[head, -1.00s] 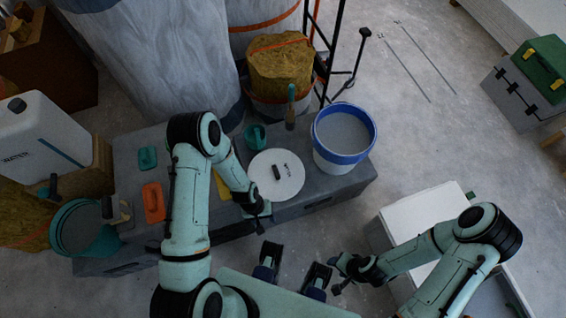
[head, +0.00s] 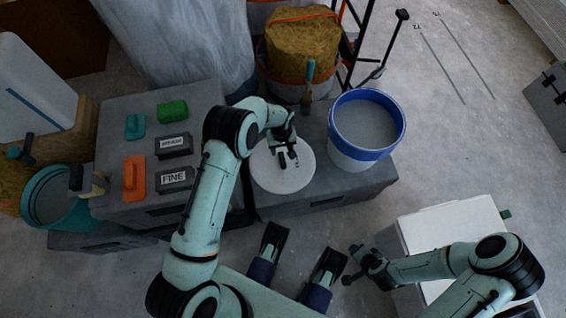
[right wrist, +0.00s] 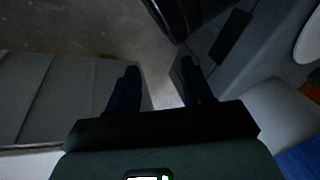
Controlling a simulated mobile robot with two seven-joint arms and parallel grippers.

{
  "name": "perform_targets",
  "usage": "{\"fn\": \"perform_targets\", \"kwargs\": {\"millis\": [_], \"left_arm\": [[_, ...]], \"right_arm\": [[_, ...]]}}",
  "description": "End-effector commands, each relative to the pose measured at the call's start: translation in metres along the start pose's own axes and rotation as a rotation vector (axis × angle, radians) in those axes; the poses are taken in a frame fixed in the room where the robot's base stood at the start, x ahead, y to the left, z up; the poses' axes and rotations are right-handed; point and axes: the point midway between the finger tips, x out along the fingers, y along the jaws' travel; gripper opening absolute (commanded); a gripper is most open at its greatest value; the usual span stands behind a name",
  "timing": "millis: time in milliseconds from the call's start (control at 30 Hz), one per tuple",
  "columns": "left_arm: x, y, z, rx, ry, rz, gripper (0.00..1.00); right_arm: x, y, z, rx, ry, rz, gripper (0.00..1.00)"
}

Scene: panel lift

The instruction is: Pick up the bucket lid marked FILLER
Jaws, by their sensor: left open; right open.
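The round white lid (head: 282,183) lies flat on a grey work surface in the head view, left of the blue-rimmed bucket. A dark handle stands at its middle, and my gripper partly hides it. The lid's lettering cannot be read now. My left gripper (head: 288,158) is open over the lid, its fingers close to the handle. I cannot tell whether they touch it. My right gripper (head: 352,266) is open and empty near the white box, apart from the lid. Its two fingers also show in the right wrist view (right wrist: 160,85).
The blue-rimmed bucket (head: 366,125) stands right of the lid. A block marked FINE (head: 174,179), an orange float (head: 134,178) and a green block (head: 172,111) lie to the left. A white box (head: 450,222) is at lower right. A dark rack (head: 355,65) stands behind.

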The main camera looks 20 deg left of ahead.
Motion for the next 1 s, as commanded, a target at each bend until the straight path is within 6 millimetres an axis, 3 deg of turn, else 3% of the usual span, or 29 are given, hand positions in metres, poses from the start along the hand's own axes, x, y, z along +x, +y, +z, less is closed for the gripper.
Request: {"fn": "perform_targets", "kwargs": {"millis": [100,367,667,933,1000], "left_arm": [[0.020,0.000,0.000,0.000,-0.001,-0.001,0.53],[0.035,0.001,0.001,0.001,-0.001,0.001,0.53],[0.078,0.001,0.006,0.000,-0.002,-0.001,0.53],[0.080,0.002,0.006,0.000,0.000,0.002,0.53],[0.080,0.002,0.006,0.000,0.000,0.002,0.30]], "right_arm": [[0.008,0.008,0.009,0.007,-0.028,0.013,0.51],[0.012,0.014,0.017,0.014,-0.053,0.025,0.51],[0.028,0.034,0.043,0.036,-0.135,0.062,0.51],[0.027,0.036,0.046,0.038,-0.144,0.066,0.51],[0.027,0.036,0.046,0.038,-0.144,0.066,0.51]]}}
